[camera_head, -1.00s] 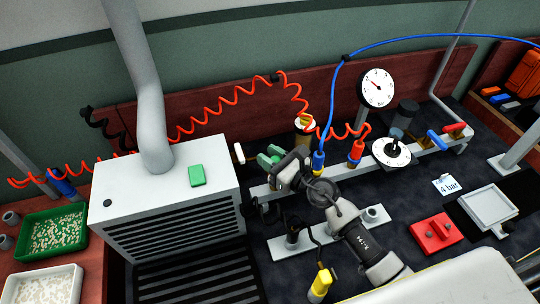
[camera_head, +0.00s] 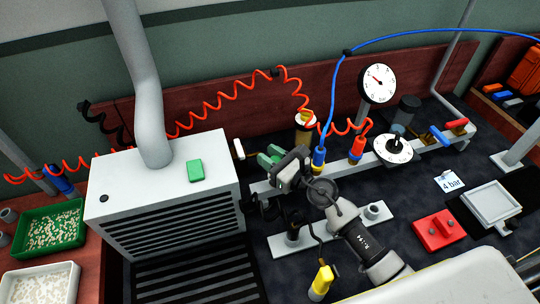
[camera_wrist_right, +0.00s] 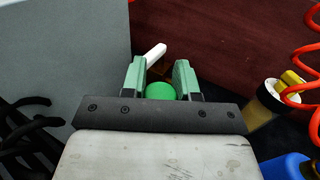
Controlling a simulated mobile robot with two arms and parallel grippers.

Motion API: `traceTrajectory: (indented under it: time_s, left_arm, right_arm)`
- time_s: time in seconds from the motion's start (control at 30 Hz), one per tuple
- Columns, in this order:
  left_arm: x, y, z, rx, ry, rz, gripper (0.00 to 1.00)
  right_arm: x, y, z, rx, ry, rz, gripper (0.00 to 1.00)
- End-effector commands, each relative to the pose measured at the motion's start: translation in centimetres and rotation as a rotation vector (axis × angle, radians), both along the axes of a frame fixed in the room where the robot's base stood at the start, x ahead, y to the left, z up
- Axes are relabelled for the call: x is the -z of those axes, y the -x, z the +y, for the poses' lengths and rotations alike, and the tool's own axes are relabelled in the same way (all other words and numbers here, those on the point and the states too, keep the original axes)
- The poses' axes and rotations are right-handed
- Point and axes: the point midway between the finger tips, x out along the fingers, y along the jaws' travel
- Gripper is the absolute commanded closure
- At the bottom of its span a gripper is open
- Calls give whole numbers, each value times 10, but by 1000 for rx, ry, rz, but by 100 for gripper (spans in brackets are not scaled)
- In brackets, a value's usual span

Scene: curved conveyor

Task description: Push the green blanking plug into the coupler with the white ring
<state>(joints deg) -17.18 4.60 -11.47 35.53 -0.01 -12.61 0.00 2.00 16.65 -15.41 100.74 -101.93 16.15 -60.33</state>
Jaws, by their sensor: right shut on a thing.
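My right gripper (camera_head: 269,157) has green fingers and is in the air over the back bench, left of the blue and yellow coupler. In the right wrist view its fingers (camera_wrist_right: 160,80) are closed around the rounded green blanking plug (camera_wrist_right: 160,91). The plug is hidden by the fingers and hand in the head view. A grey fitting with a pale ring-like rim (camera_head: 374,210) stands on the front pale plate; I cannot tell whether it is the coupler with the white ring. My left gripper is not in view.
A large grey vented box (camera_head: 165,190) with a green block (camera_head: 195,170) on top stands left of my gripper. A blue plug (camera_head: 318,155) and a red plug (camera_head: 356,147) stand to the right. A white-ended lever (camera_head: 239,149) is close to the fingers. Coiled red hose hangs behind.

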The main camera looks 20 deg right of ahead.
Motion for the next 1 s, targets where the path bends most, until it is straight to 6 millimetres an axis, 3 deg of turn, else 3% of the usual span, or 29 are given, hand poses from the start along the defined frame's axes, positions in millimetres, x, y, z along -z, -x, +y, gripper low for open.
traceTrajectory:
  time_s: [0.87, 0.9, 1.0]
  left_arm:
    - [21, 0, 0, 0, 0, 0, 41]
    - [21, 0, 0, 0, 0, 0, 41]
    - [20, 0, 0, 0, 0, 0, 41]
  right_arm:
    - [23, 0, 0, 0, 1, -1, 94]
    - [23, 0, 0, 0, 1, -1, 69]
    - [22, 0, 0, 0, 1, -1, 54]
